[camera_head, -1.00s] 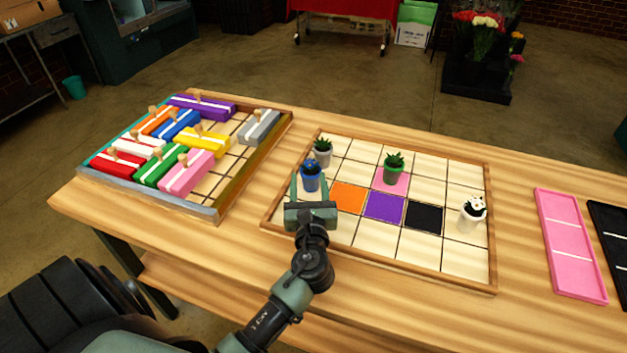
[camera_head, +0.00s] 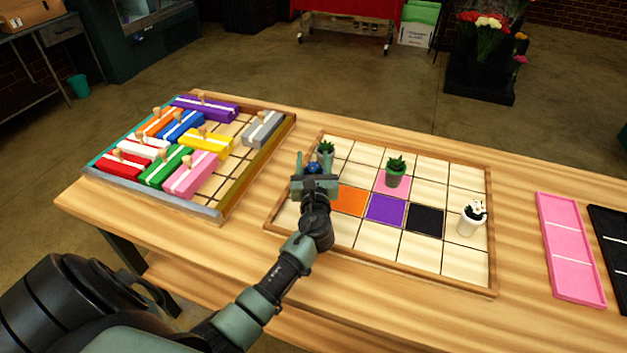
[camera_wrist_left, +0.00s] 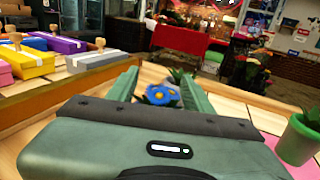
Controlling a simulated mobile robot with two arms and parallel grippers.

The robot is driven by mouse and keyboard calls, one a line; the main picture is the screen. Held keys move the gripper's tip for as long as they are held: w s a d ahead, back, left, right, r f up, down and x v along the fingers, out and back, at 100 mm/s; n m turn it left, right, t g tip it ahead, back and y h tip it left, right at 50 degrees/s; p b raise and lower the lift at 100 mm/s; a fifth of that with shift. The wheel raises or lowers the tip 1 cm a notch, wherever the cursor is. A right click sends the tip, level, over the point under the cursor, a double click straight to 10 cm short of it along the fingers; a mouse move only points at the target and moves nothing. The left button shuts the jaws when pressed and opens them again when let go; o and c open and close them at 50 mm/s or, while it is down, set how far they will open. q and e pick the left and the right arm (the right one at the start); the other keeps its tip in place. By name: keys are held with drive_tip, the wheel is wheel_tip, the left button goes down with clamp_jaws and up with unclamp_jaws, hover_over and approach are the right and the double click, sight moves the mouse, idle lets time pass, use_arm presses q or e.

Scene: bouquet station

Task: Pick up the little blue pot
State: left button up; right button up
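The little blue pot (camera_head: 313,168) stands on the gridded board (camera_head: 455,288), mostly hidden behind my left gripper (camera_head: 314,170) in the head view. In the left wrist view its blue flower with a yellow centre (camera_wrist_left: 161,95) shows between the two fingers of my left gripper (camera_wrist_left: 162,92). The fingers are apart, one on each side of the pot. I cannot see whether they touch it. My right gripper is not in view.
A grey pot (camera_head: 326,150) stands just behind the blue one. A green pot (camera_head: 395,176) and a white pot (camera_head: 471,222) stand farther right on the board. A tray of coloured blocks (camera_head: 262,170) is at the left, a pink tray (camera_head: 570,250) at the right.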

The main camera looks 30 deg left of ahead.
use_arm(q)
clamp_jaws()
drive_tip(key=shift+r, duration=0.15)
